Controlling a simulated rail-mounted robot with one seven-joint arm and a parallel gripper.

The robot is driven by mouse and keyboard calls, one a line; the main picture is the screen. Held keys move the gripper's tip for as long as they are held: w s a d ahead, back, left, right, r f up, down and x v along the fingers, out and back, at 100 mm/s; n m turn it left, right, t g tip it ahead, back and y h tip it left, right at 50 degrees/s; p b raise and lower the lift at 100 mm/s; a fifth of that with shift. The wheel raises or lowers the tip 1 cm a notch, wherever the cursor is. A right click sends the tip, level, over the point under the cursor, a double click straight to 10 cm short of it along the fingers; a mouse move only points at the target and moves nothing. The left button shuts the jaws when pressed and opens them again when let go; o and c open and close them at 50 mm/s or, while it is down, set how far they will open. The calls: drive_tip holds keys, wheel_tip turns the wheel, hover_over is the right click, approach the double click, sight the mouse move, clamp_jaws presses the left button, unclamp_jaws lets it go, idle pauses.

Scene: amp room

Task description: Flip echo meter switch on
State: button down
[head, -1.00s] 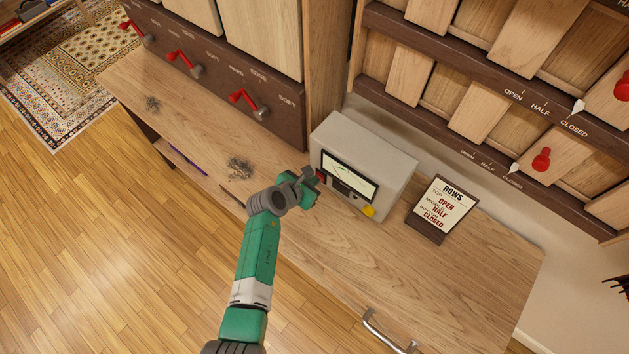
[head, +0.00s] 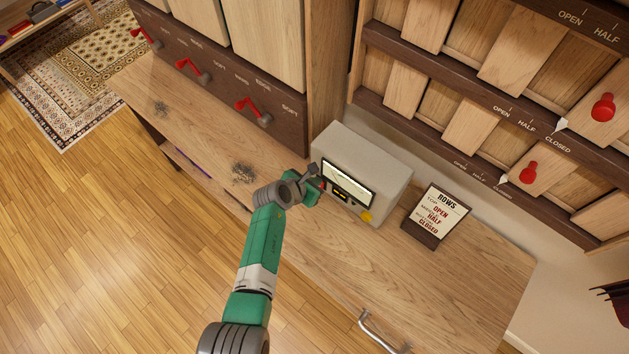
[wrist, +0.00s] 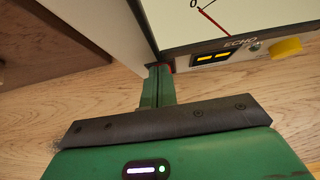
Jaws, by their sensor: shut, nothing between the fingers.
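The echo meter (head: 372,165) is a pale grey box on the wooden counter, with a dial face (head: 349,182) on its front. A small window under the dial glows amber, and in the wrist view the amber display (wrist: 211,58) shows beside the word ECHO. A yellow knob (wrist: 286,47) sits to its right. My gripper (head: 318,183) is shut and empty at the lower left of the meter's front; its fingertips (wrist: 160,72) are close against it. A bit of red, perhaps the switch (wrist: 172,65), shows by the fingertips; most of it is hidden.
A sign (head: 437,214) headed ROWS stands right of the meter. A dark panel with red levers (head: 248,106) rises behind on the left, and wooden shutters with red knobs (head: 528,172) on the right. Grey shavings (head: 243,173) lie on the counter. The counter's front is clear.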

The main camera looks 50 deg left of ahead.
drive_tip(key=p+v, duration=0.7)
drive_tip(key=v, duration=0.6)
drive_tip(key=shift+s+f, duration=0.25)
drive_tip(key=shift+s, duration=0.15)
drive_tip(key=shift+d, duration=0.1)
